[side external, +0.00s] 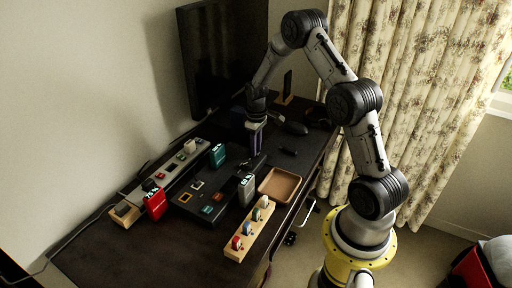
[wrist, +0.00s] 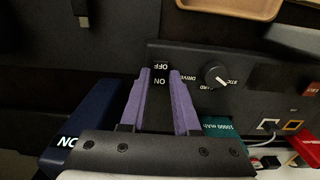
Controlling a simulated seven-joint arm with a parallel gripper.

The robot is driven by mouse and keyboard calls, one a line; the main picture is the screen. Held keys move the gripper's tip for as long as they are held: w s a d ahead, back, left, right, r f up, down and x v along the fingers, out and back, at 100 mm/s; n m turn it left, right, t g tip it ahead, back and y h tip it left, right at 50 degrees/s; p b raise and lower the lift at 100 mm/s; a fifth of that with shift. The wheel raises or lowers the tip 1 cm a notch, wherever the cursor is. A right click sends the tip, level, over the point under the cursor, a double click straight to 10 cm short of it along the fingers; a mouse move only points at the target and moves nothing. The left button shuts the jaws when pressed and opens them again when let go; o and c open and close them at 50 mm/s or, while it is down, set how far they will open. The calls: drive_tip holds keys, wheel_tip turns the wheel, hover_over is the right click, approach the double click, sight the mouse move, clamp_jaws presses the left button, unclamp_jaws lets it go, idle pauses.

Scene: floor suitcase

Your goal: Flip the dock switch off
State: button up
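The dock (side external: 222,181) is a long black box on the dark desk. It also shows in the wrist view (wrist: 205,57), with a round knob (wrist: 215,75) on its face. The switch area (wrist: 161,74) carries small OFF and ON labels; its lever position cannot be made out. My gripper (wrist: 160,72) has purple fingers, parted with a gap between them, and nothing is seen held. The fingertips appear on either side of the labels in the wrist view. In the side view my gripper (side external: 255,151) points down at the dock's far end; contact cannot be told.
A wooden tray (side external: 280,186) and a wooden block (side external: 237,251) with several coloured pieces lie in front of the dock. Behind it are a grey strip, a red block (side external: 155,205) and a teal block (side external: 217,155). A monitor (side external: 222,55) stands at the back.

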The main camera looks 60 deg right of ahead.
drive_tip(key=o, duration=0.3)
wheel_tip(320, 180, up, 14)
idle(0.6)
